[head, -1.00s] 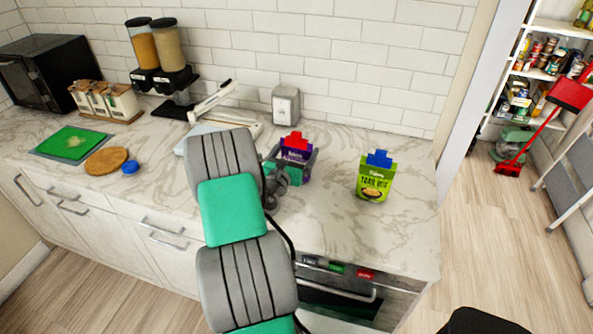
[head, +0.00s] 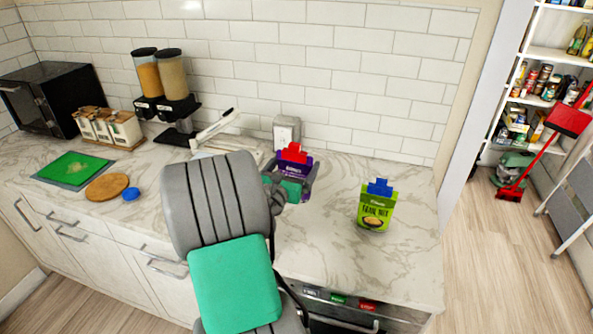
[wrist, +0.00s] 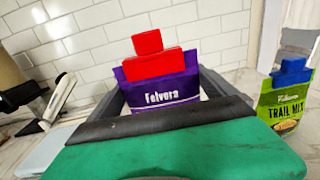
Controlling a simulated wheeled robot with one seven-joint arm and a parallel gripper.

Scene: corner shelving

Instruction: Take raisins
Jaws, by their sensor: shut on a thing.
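A purple pouch with a red top, the raisins (head: 294,160), is at my gripper (head: 291,186) above or on the marble counter. In the wrist view the raisins pouch (wrist: 160,88) stands upright between the grey fingers, and my gripper (wrist: 165,105) is shut on it. Its label is partly hidden by my green and black gripper body. I cannot tell whether its base touches the counter. A green trail mix pouch (head: 376,210) with a blue top stands apart to the right; it also shows in the wrist view (wrist: 284,103).
A grey box (head: 286,130) stands by the tiled wall behind the raisins. Cereal dispensers (head: 170,85), a green cutting board (head: 70,170) and a round wooden board (head: 106,187) are to the left. Bare counter lies around the trail mix.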

